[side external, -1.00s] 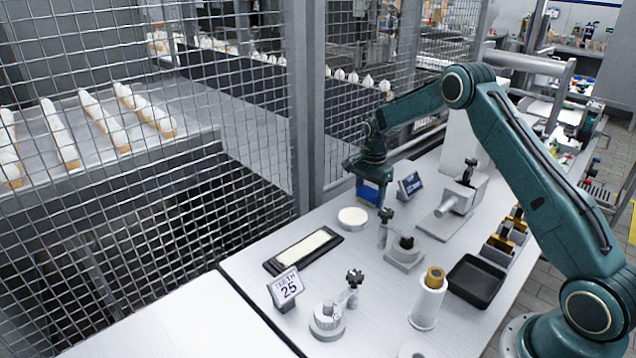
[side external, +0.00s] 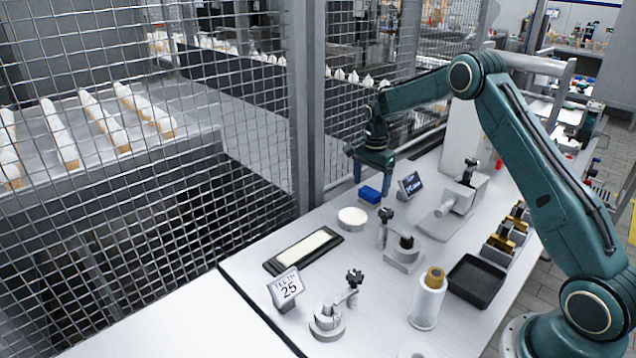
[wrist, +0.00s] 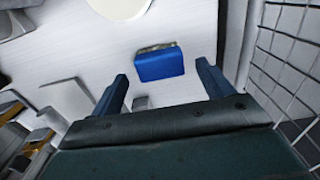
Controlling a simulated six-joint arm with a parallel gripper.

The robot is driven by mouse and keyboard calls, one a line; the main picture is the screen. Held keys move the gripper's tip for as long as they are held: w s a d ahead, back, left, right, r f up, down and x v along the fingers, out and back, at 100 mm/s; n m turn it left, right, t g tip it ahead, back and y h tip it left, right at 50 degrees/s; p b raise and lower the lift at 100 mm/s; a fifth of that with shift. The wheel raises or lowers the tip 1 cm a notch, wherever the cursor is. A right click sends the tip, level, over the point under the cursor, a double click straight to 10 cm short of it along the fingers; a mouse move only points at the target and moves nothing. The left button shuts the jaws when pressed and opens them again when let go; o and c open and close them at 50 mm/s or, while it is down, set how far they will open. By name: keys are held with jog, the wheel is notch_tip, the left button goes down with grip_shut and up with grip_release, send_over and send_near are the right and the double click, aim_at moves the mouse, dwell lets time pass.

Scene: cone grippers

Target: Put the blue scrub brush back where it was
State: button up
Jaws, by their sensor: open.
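The blue scrub brush (side external: 369,195) rests on the white table near the mesh fence, beside a round white disc (side external: 352,217). In the wrist view the brush (wrist: 160,64) lies ahead of the fingertips, roughly between their lines, with a strip of greyish bristles at its far edge. My gripper (side external: 373,178) is above the brush and apart from it. In the wrist view my gripper (wrist: 162,72) has its two fingers spread wide with nothing between them.
A small display (side external: 410,185) stands just right of the brush. A grey block fixture (side external: 462,195) and clamp fixture (side external: 404,252) stand to the right and nearer. The mesh fence (side external: 220,130) runs close along the left. A black-framed tray (side external: 335,239) lies nearer.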

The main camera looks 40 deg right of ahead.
aim_at(370, 190)
notch_tip(370, 190, up, 8)
dwell(0.4)
dwell(0.5)
jog(key=s+a+r+n+t, duration=0.3)
jog(key=s+a+r+n, duration=0.6)
jog(key=s+a+r, duration=0.55)
jog(key=s+a+n+t, duration=0.1)
jog(key=s+n, duration=0.3)
jog(key=s, duration=0.7)
jog(key=s+a+n+t, duration=0.1)
jog(key=s+a+n, duration=0.3)
jog(key=s, duration=0.6)
jog(key=shift+s+a+n+t, duration=0.25)
jog(key=shift+s+n+t, duration=0.1)
jog(key=shift+n, duration=0.15)
